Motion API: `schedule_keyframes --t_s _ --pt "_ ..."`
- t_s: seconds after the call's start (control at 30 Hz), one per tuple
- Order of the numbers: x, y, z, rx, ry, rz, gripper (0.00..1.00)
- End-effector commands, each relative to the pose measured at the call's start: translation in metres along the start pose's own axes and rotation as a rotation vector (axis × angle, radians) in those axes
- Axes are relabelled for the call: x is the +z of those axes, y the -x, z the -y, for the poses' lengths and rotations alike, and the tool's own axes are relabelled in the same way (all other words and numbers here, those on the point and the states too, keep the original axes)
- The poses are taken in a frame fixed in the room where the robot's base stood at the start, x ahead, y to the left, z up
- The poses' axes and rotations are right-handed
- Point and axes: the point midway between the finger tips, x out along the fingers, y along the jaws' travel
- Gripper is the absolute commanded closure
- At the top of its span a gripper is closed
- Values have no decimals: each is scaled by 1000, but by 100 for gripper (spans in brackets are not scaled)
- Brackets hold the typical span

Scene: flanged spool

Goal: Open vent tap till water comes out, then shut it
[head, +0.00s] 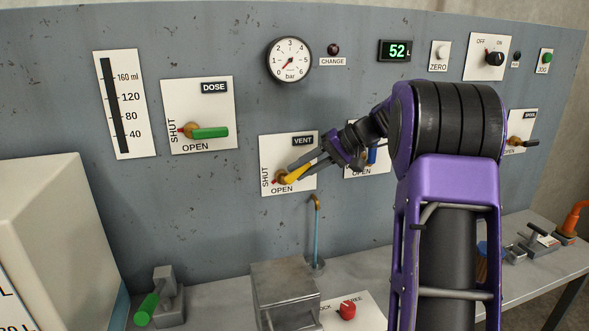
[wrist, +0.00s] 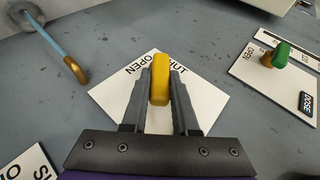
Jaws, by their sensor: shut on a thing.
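The vent tap has a yellow lever (head: 297,173) on a brass hub, on a white plate (head: 306,186) marked VENT, SHUT at left and OPEN below. The lever points right and slightly up, and its red tip points left and slightly down, nearer SHUT than OPEN. My gripper (head: 302,169) is shut on the lever. In the wrist view, both fingers flank the yellow lever (wrist: 160,80). A brass spout (head: 316,198) sits below the plate, with a thin light-blue stream (head: 316,232) running from it to a round drain (head: 315,264). The stream also shows in the wrist view (wrist: 48,40).
The green dose lever (head: 210,132) is up to the left, pointing right. A blue-handled tap (head: 377,155) is close right of my gripper, partly hidden by my arm. A metal box (head: 285,290) stands below on the bench. The pressure gauge (head: 289,60) is above.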

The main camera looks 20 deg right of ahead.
Motion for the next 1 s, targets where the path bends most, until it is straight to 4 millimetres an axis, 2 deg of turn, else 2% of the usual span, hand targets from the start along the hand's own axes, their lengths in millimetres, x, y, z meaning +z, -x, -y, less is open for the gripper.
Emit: schedule_keyframes --t_s 0.07,0.5,1.0 --pt "-1 0 -8 -71 -32 -5 100" --pt "2 -6 -27 -432 -179 -4 100" --pt "4 -11 -33 -632 -260 -3 100"
